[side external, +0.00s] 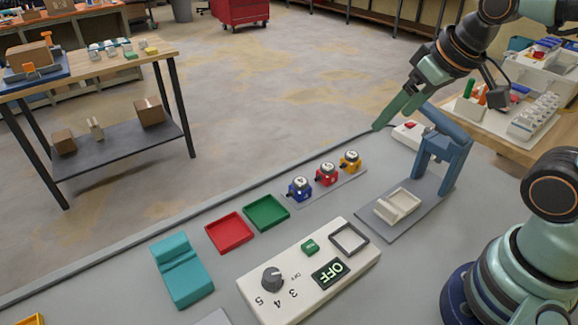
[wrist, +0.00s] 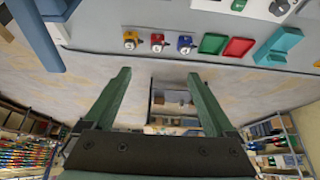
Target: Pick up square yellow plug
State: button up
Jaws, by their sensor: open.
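A small yellow block (side external: 349,160) with a round pale, dark-rimmed top stands at the right end of a row with a red block (side external: 327,174) and a blue block (side external: 299,189). I cannot tell whether it is the square yellow plug. A yellow edge (side external: 30,320) is cut off at the bottom left corner; its shape cannot be told. My gripper (side external: 388,112) is raised above the bench's far edge, apart from the blocks. In the wrist view my gripper (wrist: 158,75) is open and empty, with the yellow block (wrist: 130,41) beyond its left finger.
A white panel (side external: 330,295) with a dial, OFF display and square frame lies in front. Green (side external: 267,212) and red (side external: 229,232) trays and a teal holder (side external: 182,270) stand left. A blue lever stand (side external: 440,165) on a grey plate is close at right.

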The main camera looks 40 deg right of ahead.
jog(key=m, duration=0.1)
jog(key=m+g, duration=0.6)
jog(key=m, duration=1)
send_over(352, 154)
notch_tip(352, 154, down, 11)
jog(key=shift+s+d+f+m, duration=0.15)
jog(key=shift+d+f, duration=0.1)
jog(key=shift+f, duration=0.2)
jog(key=shift+w+d+f+m, duration=0.1)
jog(key=shift+d+f+m, duration=0.1)
jog(key=shift+f, duration=0.25)
notch_tip(352, 154, down, 6)
jog(key=shift+r, duration=0.1)
jog(key=shift+a+f, duration=0.2)
jog(key=shift+f, duration=1.15)
jog(key=shift+a+f, duration=0.2)
jog(key=shift+f, duration=1.15)
grip_shut()
